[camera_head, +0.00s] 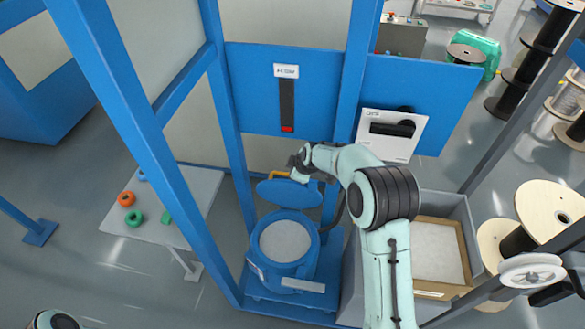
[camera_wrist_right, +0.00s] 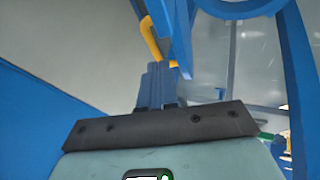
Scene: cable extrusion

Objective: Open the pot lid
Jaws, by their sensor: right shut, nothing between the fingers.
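The blue pot (camera_head: 262,271) stands on a blue base, its round mouth showing a pale grey filling (camera_head: 285,241). Its blue lid (camera_head: 287,193) is tilted up at the back of the rim, clear of the mouth. A yellow handle (camera_head: 279,174) shows at the lid's upper edge; it also shows in the right wrist view (camera_wrist_right: 150,38), just beyond the fingertips. My right gripper (camera_head: 296,163) is beside the handle, behind the raised lid. Its fingers (camera_wrist_right: 156,80) are shut and empty. My left gripper is out of view; only a bit of that arm shows at bottom left.
Blue frame posts (camera_head: 231,170) and a panel (camera_head: 255,93) stand close around the pot. A cardboard box (camera_head: 437,255) is at its right. A small table (camera_head: 190,195) with orange and green rings is at left. Cable spools (camera_head: 550,212) stand at far right.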

